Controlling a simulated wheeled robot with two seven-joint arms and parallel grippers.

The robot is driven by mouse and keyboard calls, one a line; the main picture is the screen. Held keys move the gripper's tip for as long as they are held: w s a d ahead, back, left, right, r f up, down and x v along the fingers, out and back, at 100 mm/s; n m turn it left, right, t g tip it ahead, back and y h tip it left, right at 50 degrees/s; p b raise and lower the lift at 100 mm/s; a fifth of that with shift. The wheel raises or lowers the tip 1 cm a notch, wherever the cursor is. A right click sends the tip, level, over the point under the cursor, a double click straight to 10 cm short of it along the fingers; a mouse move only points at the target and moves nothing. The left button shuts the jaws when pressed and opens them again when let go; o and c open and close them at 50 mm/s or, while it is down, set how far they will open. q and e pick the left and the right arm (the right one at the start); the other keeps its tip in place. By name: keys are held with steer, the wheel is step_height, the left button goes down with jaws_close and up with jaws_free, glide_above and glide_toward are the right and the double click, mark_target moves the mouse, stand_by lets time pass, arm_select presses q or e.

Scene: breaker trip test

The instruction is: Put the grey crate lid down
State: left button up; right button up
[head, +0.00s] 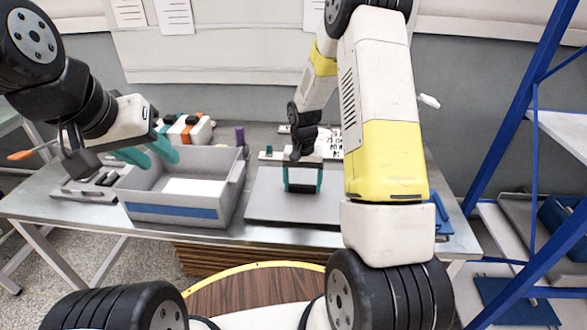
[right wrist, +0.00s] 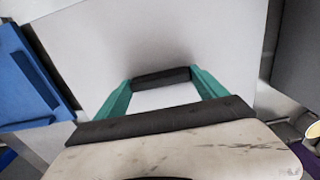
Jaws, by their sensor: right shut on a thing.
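The grey crate lid (head: 265,207) is a flat plate, level at the middle of the bench, right of the open grey crate (head: 143,197). Whether it touches the bench or hangs just above it, I cannot tell. My right gripper (head: 302,187) is shut on the lid's dark handle. In the right wrist view the teal fingers (right wrist: 160,84) hold the ends of the dark handle bar (right wrist: 161,77), with the lid (right wrist: 150,38) below. My left gripper (head: 150,156) is over the crate's back left part, its teal fingers apart and empty.
A white and orange item (head: 187,130) and a purple cylinder (head: 240,136) stand behind the crate. A grey tray (head: 92,184) lies left of it. A blue bin (right wrist: 28,75) is beside the lid. A blue shelf frame (head: 520,100) stands right of the bench.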

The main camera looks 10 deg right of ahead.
steer(key=o, duration=1.5)
steer(key=shift+f, duration=0.15)
step_height(320, 180, up, 12)
step_height(320, 180, up, 9)
steer(key=t, duration=0.2)
glide_above(302, 185)
steer(key=s, duration=0.5)
steer(key=s+r+n+t, duration=0.1)
steer(key=s+r, duration=0.2)
steer(key=s, duration=0.3)
steer(key=s+a+r+n+t+y, duration=0.1)
steer(key=s+r, duration=0.3)
steer(key=s, duration=0.3)
steer(key=s+a+r+n+t+y, duration=0.1)
steer(key=s+r+t, duration=0.1)
steer(key=s, duration=0.4)
steer(key=shift+s+r+n, duration=0.25)
steer(key=shift+r+n, duration=0.15)
steer(key=shift+r, duration=0.4)
